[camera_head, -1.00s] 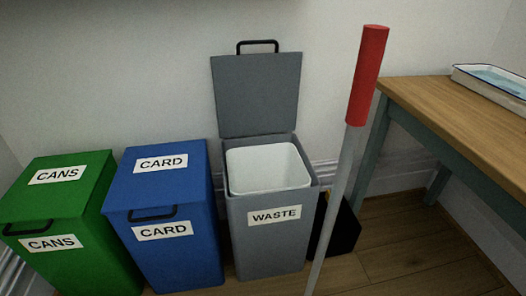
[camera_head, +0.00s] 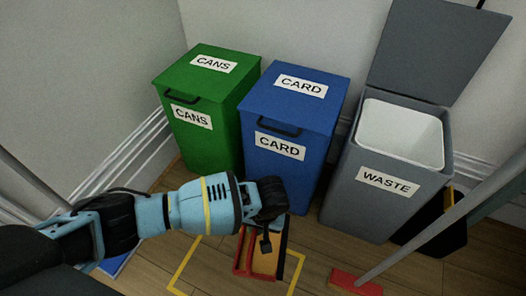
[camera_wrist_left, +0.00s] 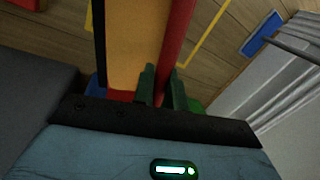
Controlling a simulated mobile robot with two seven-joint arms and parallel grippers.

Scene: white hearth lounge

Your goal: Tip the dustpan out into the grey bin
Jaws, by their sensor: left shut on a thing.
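My left arm comes in from the left in the head view, and its gripper (camera_head: 266,240) is low over the floor in front of the blue bin. It is shut on the dustpan (camera_head: 264,262), which has a red edge and an orange face. The wrist view shows the dustpan (camera_wrist_left: 135,45) at the dark fingers (camera_wrist_left: 162,85), which are shut at its red side. I cannot tell what lies in it. The grey bin (camera_head: 372,209), labelled WASTE, stands to the right with its lid up and a white liner inside. My right gripper is out of view.
The green CANS bin (camera_head: 207,140) and blue CARD bin (camera_head: 283,170) stand left of the grey bin, lids shut. A long-handled tool (camera_head: 355,284) with a red foot slants at right. A black container (camera_head: 440,235) is beside the grey bin. Yellow tape (camera_head: 186,262) marks the floor.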

